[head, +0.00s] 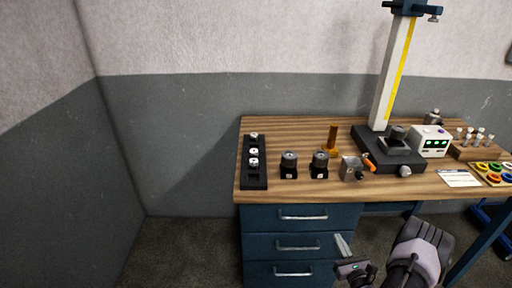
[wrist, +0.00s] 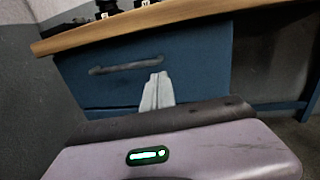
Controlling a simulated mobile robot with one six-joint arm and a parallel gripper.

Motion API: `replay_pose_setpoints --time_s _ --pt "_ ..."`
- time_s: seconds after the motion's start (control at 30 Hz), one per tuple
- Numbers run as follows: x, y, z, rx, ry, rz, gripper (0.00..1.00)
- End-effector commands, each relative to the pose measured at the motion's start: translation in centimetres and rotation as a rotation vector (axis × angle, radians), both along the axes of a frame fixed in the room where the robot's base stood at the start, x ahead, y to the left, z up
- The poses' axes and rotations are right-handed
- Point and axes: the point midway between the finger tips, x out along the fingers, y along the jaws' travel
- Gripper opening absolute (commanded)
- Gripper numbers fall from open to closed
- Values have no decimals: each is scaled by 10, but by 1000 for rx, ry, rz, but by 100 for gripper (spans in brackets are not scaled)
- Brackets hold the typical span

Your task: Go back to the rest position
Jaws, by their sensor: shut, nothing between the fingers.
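My gripper (head: 343,246) shows in the head view at the lower middle, in front of the workbench drawers and below the bench top. It is shut and empty. In the wrist view its closed fingers (wrist: 157,92) point towards a blue drawer front (wrist: 130,75), with the bench edge above them. The workbench (head: 215,0) is not touched by my gripper as far as I can see.
The wooden bench top (head: 285,127) carries a black rack (head: 254,180) with small parts, two dark cylindrical pieces (head: 289,165), a height stand (head: 393,75) and a white box with a green display (head: 430,141). Drawer handles (head: 303,217) stick out. Floor at left is clear.

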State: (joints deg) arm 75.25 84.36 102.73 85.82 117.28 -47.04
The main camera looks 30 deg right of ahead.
Motion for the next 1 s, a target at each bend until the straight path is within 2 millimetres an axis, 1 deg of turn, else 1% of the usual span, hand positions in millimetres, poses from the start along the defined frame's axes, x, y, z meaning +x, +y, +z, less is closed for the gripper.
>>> replay_pose_setpoints --time_s 0.03,0.07,0.1,0.17,0.2,0.27,0.3,0.37,0.4,0.47,0.5,0.53,0.57,0.6,0.67,0.7,0.73,0.8,0.9,1.0 --pt "31 16 35 -43 -3 123 0" --pt "51 32 57 -69 -1 210 0" --pt "74 58 85 -104 6 333 0" --pt "102 102 125 -165 24 517 0" --pt "116 135 150 -212 40 640 0" --pt "128 188 186 -292 73 825 0" --pt "131 226 207 -356 100 950 0" --pt "125 283 237 -470 150 1137 0" --pt "114 322 254 -563 190 1262 0" --pt "87 377 277 -736 259 1445 0" --pt "64 407 289 -870 311 1552 0" --pt "45 426 295 -979 349 1621 0" --pt "27 440 300 -1094 386 1677 0" --pt "2 454 306 -1258 433 1734 0" --pt "-30 465 314 -1511 493 1773 0" --pt "-47 468 318 -1677 522 1768 0" --pt "-57 467 322 -1794 538 1753 0" --pt "-73 465 330 -2028 560 1688 0" --pt "-85 460 339 -2249 566 1585 0" --pt "-88 457 345 -2344 563 1526 0"
